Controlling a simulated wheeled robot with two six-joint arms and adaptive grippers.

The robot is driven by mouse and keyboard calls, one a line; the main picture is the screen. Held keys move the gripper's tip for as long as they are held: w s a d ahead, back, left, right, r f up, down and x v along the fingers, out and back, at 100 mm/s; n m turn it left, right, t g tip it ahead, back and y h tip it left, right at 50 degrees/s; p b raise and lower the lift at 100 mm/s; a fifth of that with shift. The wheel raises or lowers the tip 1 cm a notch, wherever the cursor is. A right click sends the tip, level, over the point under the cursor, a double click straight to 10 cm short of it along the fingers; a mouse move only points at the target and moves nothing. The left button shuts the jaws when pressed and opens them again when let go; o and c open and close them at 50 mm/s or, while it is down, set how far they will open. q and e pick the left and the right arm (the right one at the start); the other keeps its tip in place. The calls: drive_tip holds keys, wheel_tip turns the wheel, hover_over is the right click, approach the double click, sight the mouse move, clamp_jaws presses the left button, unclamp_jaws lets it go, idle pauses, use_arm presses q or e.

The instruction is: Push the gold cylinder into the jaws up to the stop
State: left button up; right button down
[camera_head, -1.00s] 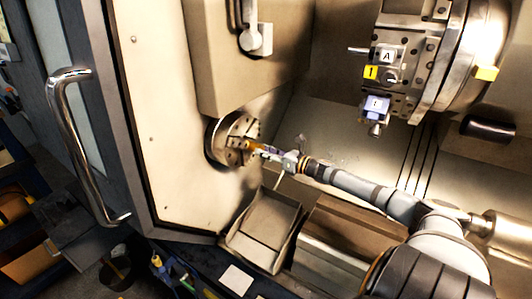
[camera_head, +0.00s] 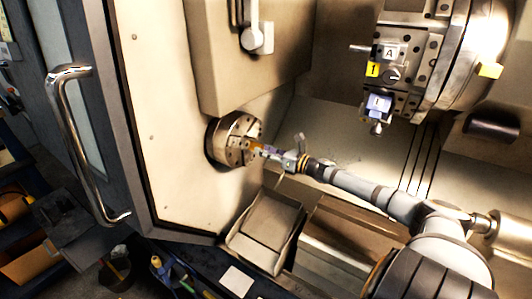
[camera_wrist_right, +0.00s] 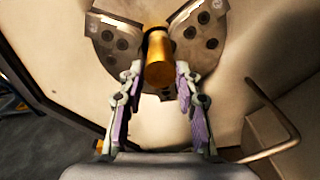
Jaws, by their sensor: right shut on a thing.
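The gold cylinder (camera_head: 254,145) lies at the front of the round steel chuck (camera_head: 221,138), in line with its middle. In the right wrist view the gold cylinder (camera_wrist_right: 158,58) has its near end toward me and its far end between the chuck jaws (camera_wrist_right: 198,30). How deep it sits, and the stop, are hidden. My right gripper (camera_head: 264,150) is at the cylinder from the right. In the wrist view the fingertips of my right gripper (camera_wrist_right: 159,72) are shut on the cylinder's near part, one on each side. My left gripper is not in view.
A tool turret (camera_head: 410,75) hangs at the upper right, clear of my gripper. A grey tray (camera_head: 265,232) stands below the chuck. The machine door with its long handle (camera_head: 62,140) is at the left. Open room lies right of the chuck.

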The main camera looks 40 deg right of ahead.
drive_tip(key=shift+r, duration=0.1)
drive_tip(key=shift+f, duration=0.2)
idle(0.4)
drive_tip(key=c, duration=0.8)
unclamp_jaws()
drive_tip(key=shift+o, duration=0.2)
drive_tip(key=shift+w, duration=0.1)
drive_tip(key=p+v, duration=0.6)
drive_tip(key=p, duration=0.5)
drive_tip(key=shift+s, duration=0.3)
idle(0.7)
